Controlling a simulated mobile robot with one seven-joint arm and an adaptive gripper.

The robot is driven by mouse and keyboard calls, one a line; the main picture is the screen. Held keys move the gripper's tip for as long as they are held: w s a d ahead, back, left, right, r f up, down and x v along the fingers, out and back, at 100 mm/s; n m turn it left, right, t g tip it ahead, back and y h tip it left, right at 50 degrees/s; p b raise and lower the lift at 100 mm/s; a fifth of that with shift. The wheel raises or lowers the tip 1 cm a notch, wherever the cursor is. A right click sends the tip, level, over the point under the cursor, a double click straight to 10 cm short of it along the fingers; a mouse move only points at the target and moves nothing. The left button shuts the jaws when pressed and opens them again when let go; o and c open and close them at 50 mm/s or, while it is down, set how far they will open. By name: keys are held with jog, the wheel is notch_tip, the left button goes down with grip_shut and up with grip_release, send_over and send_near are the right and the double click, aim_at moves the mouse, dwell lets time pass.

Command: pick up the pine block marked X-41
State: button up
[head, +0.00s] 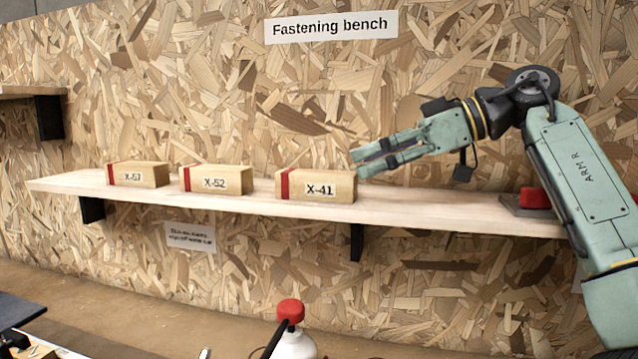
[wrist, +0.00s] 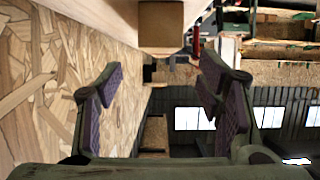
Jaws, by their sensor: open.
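The pine block marked X-41 (head: 316,186) lies on the wooden shelf (head: 430,203), with a red stripe at its left end. Two similar blocks, X-52 (head: 216,179) and one that seems to read X-51 (head: 138,174), lie farther left. My gripper (head: 372,160) is open and empty just right of and slightly above X-41, pointing left along the shelf. In the wrist view, a block's end face (wrist: 161,26), likely X-41's, shows at the top, ahead of and above the line between the open fingers (wrist: 163,88).
A red item on a dark base (head: 536,198) sits on the shelf at right, behind my arm. A chipboard wall (head: 330,110) stands close behind the shelf. A red-capped white bottle (head: 291,335) is below in front. Another shelf (head: 30,92) is at upper left.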

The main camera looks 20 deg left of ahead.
aim_at(326, 172)
jog(key=p+x, duration=0.1)
jog(key=x, duration=0.6)
jog(key=shift+a+f, duration=0.2)
jog(key=shift+a, duration=0.2)
jog(key=c, duration=1.2)
jog(key=shift+c, duration=0.6)
jog(key=shift+r, duration=0.15)
